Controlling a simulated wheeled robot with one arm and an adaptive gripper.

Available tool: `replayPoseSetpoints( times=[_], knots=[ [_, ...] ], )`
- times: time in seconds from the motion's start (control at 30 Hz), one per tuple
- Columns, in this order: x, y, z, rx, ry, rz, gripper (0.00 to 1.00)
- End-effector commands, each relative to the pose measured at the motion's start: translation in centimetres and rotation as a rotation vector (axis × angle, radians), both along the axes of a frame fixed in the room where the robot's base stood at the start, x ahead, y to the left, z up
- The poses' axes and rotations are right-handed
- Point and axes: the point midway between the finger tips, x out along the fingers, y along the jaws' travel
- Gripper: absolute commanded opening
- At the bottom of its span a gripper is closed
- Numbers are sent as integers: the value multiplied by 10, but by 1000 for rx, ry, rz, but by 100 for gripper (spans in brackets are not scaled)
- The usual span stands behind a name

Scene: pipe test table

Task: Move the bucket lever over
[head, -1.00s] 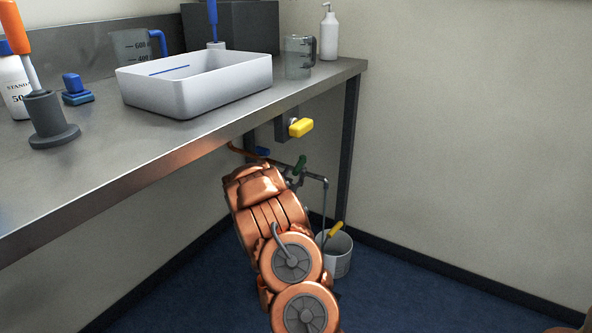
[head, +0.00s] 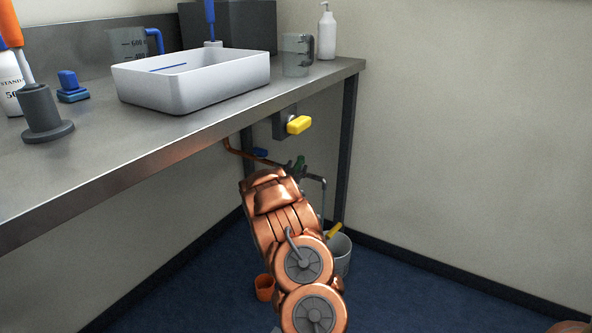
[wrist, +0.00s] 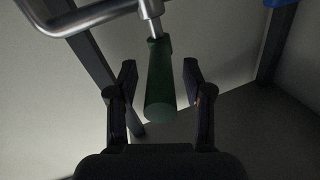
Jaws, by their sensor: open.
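A green lever (head: 300,163) sits on the thin pipe under the bench, whose end bends down towards a white bucket (head: 341,256). In the wrist view the green lever (wrist: 161,88) hangs from a metal stem below the pipe (wrist: 95,14). My gripper (wrist: 158,78) is open, with one finger on each side of the lever in the picture. I see no contact, and the depth between lever and fingers is hard to tell. In the head view my arm hides the gripper and part of the pipe. A yellow handle (head: 334,230) shows at the bucket's rim.
The bench's leg (head: 346,140) stands behind the bucket. An orange pot (head: 264,288) is on the floor beside my arm. Floor to the right is mostly clear.

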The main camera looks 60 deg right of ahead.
Motion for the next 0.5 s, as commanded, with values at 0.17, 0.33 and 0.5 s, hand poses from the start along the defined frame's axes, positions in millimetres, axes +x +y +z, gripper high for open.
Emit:
replayPoseSetpoints(
  times=[0.17, 0.33, 0.5],
  knots=[
    [0, 0, 0, 0, 0, 0, 35],
    [0, 0, 0, 0, 0, 0, 17],
    [0, 0, 0, 0, 0, 1, 0]
  ],
)
